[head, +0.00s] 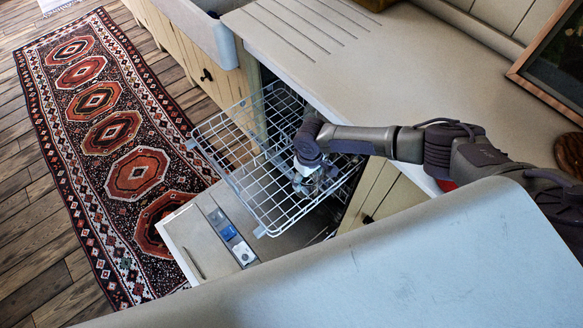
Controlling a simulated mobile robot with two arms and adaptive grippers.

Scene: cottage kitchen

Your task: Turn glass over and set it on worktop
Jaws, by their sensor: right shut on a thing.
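My right gripper (310,172) reaches down over the wire dishwasher rack (240,190), near its right side. It is shut on a small clear glass (303,187), which is partly hidden by the fingers and hard to make out against the wires. I cannot tell which way up the glass is, or whether it touches the rack. The worktop (400,60) lies above and to the right of the rack, pale and mostly bare. My left gripper is not in view.
The dishwasher door (192,240) hangs open below the pulled-out rack. A sink (205,30) with drain grooves is at the top. A framed picture (555,60) and a dark round object (570,152) are at the right. A patterned rug (110,150) lies on the floor.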

